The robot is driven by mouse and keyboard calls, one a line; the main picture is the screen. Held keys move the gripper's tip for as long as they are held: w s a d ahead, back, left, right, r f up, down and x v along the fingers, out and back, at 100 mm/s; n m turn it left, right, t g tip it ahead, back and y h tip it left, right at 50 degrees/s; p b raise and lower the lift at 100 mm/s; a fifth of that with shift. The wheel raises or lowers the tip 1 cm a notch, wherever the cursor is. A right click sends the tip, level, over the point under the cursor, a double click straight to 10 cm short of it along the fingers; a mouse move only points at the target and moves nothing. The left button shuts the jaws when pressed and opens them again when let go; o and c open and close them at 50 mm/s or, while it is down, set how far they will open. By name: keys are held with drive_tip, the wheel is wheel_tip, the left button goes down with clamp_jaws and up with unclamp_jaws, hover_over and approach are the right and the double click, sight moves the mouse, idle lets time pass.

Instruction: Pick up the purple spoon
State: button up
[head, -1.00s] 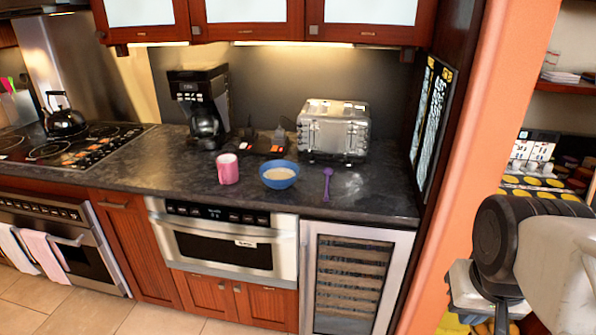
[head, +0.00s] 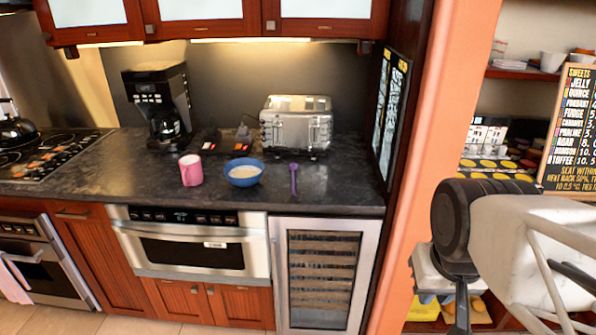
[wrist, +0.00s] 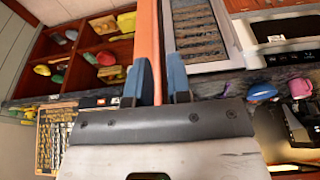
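The purple spoon (head: 294,178) lies on the dark counter (head: 335,180) in the head view, right of the blue bowl (head: 243,172) and in front of the toaster.
A pink mug (head: 191,170) stands left of the bowl. A silver toaster (head: 296,126) and a black coffee maker (head: 160,108) stand behind. An orange wall edge (head: 440,130) lies between my arm and the counter. The counter's front right is clear.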

drive_tip(key=o, duration=0.4)
drive_tip(key=shift+o, duration=0.2)
drive_tip(key=w+a+r, duration=0.1)
drive_tip(key=w+a, duration=0.2)
drive_tip(key=w, duration=0.7)
drive_tip(key=w+a+r+g, duration=0.1)
drive_tip(key=w+a+r, duration=0.15)
drive_tip(key=w, duration=0.85)
drive_tip(key=w+a+r, duration=0.1)
drive_tip(key=w+a, duration=0.2)
drive_tip(key=w, duration=0.7)
drive_tip(key=shift+n+g, duration=0.5)
drive_tip(key=shift+g, duration=0.3)
drive_tip(key=w+a+f, duration=0.5)
drive_tip(key=w, duration=0.4)
drive_tip(key=w+a+f, duration=0.5)
drive_tip(key=w+a, duration=0.1)
drive_tip(key=w, duration=0.4)
drive_tip(key=w+a+f, duration=0.6)
drive_tip(key=w, duration=0.4)
drive_tip(key=shift+a, duration=0.1)
drive_tip(key=shift+r, duration=0.1)
